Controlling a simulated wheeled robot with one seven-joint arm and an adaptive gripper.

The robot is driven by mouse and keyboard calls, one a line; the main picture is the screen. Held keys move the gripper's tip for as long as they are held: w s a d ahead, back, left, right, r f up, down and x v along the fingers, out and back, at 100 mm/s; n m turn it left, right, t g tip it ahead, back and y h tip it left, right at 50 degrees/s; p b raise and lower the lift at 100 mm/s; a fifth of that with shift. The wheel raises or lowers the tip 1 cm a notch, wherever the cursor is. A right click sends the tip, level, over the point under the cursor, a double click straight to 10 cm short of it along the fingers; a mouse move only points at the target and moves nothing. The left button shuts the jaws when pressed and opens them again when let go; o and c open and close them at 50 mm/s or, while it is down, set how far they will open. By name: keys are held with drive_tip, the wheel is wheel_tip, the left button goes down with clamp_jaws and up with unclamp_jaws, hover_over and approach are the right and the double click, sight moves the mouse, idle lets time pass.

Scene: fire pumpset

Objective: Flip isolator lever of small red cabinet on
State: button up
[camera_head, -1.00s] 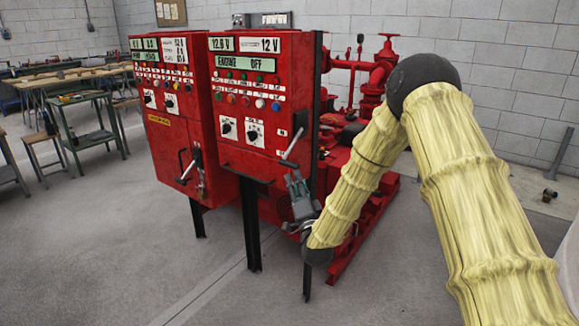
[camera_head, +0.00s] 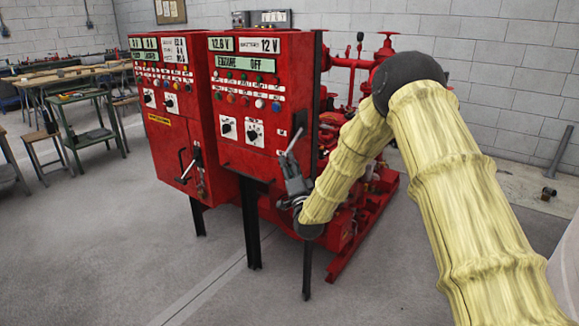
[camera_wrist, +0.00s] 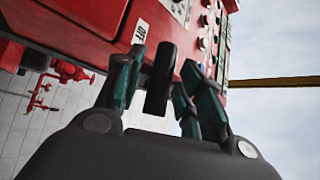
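The nearer red cabinet (camera_head: 235,155) stands on dark legs in the middle of the head view, its display reading ENGINE OFF. Its isolator lever (camera_head: 292,142) sticks out low at the right of its front and looks tilted up to the right. My gripper (camera_head: 293,180) is at this lever, just below its visible end. In the wrist view, the dark lever handle (camera_wrist: 161,80) lies between my teal fingers (camera_wrist: 160,90). Gaps show beside it, so the fingers are open around it. An OFF label (camera_wrist: 140,31) shows close by on the cabinet. Any contact is unclear.
A second red cabinet (camera_head: 172,110) with its own lever (camera_head: 188,170) stands directly to the left. Red pump pipework (camera_head: 365,70) is behind and right of the nearer cabinet. Workbenches (camera_head: 75,75) are far left. The floor in front is clear.

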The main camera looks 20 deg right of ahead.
clamp_jaws()
drive_tip(key=shift+a, duration=0.15)
wheel_tip(320, 180, up, 19)
drive_tip(key=m+g+p, duration=0.8)
drive_tip(key=m+p, duration=0.1)
drive_tip(key=p, duration=0.3)
drive_tip(key=shift+d+f+m+g+p, duration=0.15)
drive_tip(key=shift+d+m+g+p, duration=0.15)
drive_tip(key=shift+m+p, duration=0.1)
drive_tip(key=shift+o, duration=1.2)
unclamp_jaws()
